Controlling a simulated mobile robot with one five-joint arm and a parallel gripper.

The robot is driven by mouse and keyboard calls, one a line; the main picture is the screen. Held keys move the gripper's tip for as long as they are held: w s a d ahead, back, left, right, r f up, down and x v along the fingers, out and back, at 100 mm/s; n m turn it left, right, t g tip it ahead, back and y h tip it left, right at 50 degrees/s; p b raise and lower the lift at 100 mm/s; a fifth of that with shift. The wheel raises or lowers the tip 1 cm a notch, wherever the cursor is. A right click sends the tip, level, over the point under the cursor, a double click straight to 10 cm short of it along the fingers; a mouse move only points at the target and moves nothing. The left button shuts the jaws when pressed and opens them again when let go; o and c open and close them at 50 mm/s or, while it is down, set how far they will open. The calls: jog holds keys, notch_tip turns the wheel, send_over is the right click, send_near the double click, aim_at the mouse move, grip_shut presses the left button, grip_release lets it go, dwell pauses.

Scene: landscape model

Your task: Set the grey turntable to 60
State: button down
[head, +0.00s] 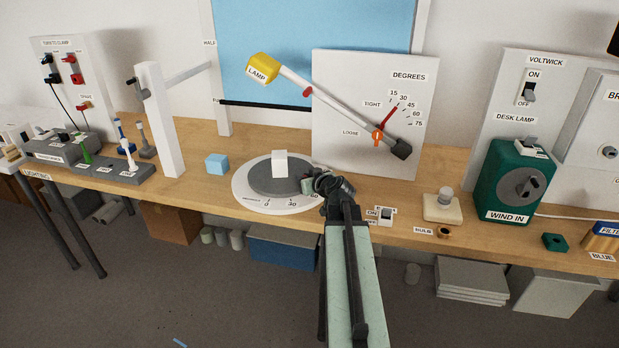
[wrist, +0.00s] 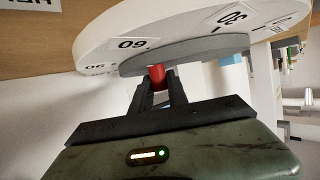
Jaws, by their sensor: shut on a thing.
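The grey turntable (head: 262,181) is a round disc on a white dial plate (head: 243,196) with number labels along its front. A white block (head: 280,163) stands on the disc. In the wrist view the grey disc (wrist: 200,50) shows edge-on against the white plate (wrist: 185,25), with labels 60, 30 and 90. My gripper (head: 317,186) is at the disc's right edge. In the wrist view my gripper (wrist: 157,82) is shut on a small red knob (wrist: 157,74) at the disc's rim, close to the 60 label. The head view hides the knob behind the gripper.
A light-blue cube (head: 217,164) and a white post (head: 160,120) stand left of the dial. The degrees board (head: 338,80) with the lamp arm stands behind. A switch (head: 386,216) and the bulb base (head: 442,208) are to the right.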

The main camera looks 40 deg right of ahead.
jog(key=shift+a, duration=0.45)
dwell(0.4)
jog(key=c, duration=1.3)
grip_release()
